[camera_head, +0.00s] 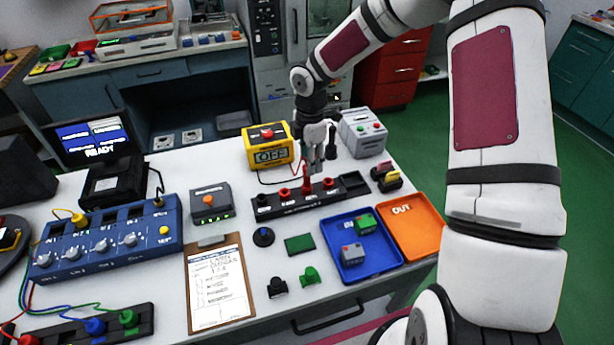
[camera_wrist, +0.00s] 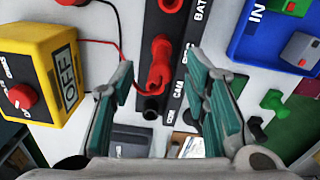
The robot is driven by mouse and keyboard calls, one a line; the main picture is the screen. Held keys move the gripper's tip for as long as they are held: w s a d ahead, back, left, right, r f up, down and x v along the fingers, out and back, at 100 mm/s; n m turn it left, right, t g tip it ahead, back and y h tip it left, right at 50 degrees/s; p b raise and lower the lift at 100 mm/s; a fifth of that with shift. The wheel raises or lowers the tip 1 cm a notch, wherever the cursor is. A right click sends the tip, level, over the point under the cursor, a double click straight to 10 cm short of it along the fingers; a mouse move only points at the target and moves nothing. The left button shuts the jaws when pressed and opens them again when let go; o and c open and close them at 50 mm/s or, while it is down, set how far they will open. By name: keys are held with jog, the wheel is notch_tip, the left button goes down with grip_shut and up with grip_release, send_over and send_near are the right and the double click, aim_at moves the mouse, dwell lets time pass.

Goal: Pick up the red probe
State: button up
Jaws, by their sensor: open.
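The red probe (camera_head: 307,180) stands upright in the black socket strip (camera_head: 268,208) on the white table. In the wrist view the red probe (camera_wrist: 160,62) shows between my two fingers, with a thin red cable running to the yellow box. My gripper (camera_head: 317,163) points down just above and around the probe's top. In the wrist view my gripper (camera_wrist: 160,75) has its teal-padded fingers spread, with a gap on each side of the probe. No contact is visible. The probe's lower end is hidden in the strip.
The yellow OFF box (camera_head: 268,148) stands behind the strip. A grey box (camera_head: 362,132) is to the right. The blue IN tray (camera_head: 378,268) and orange OUT tray (camera_head: 431,240) lie at front right. A blue knob unit (camera_head: 108,240) and clipboard (camera_head: 216,286) are at left.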

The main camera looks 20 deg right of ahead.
aim_at(306, 185)
notch_tip(306, 185, down, 2)
jog(key=shift+f, duration=0.1)
jog(key=f, duration=0.2)
jog(key=f+p, duration=0.1)
jog(key=f, duration=0.1)
jog(key=shift+s+a, duration=0.15)
jog(key=shift+a, duration=0.25)
jog(key=shift+f, duration=0.55)
grip_shut()
